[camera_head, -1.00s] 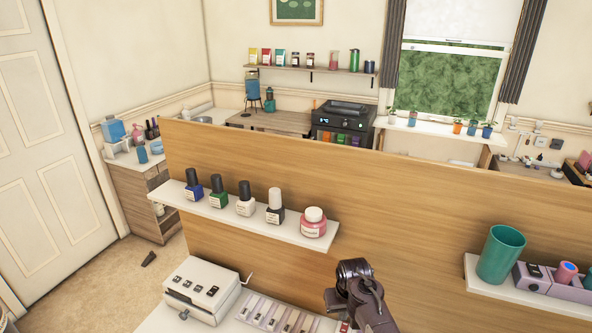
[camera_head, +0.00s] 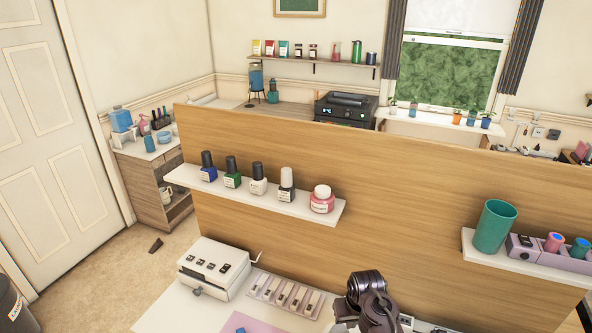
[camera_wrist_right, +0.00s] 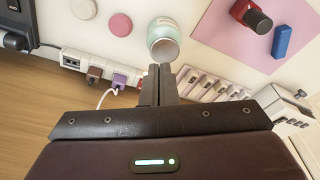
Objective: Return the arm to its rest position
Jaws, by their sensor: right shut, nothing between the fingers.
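My right arm with its gripper (camera_head: 368,303) shows at the bottom of the head view, in front of the wooden panel and over the white desk; its fingertips are hard to make out there. In the right wrist view the two dark fingers (camera_wrist_right: 159,72) are pressed together with nothing between them. A pale glass jar (camera_wrist_right: 163,40) appears just beyond the fingertips; I cannot tell if they touch. My left gripper is in neither view.
A shelf (camera_head: 325,215) with several bottles juts from the panel. Another shelf (camera_head: 478,249) holds a teal cup (camera_head: 494,226). A white box (camera_head: 214,268) and slotted tray (camera_head: 284,294) stand on the desk. A power strip (camera_wrist_right: 77,65) and pink mat (camera_wrist_right: 240,55) flank the gripper.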

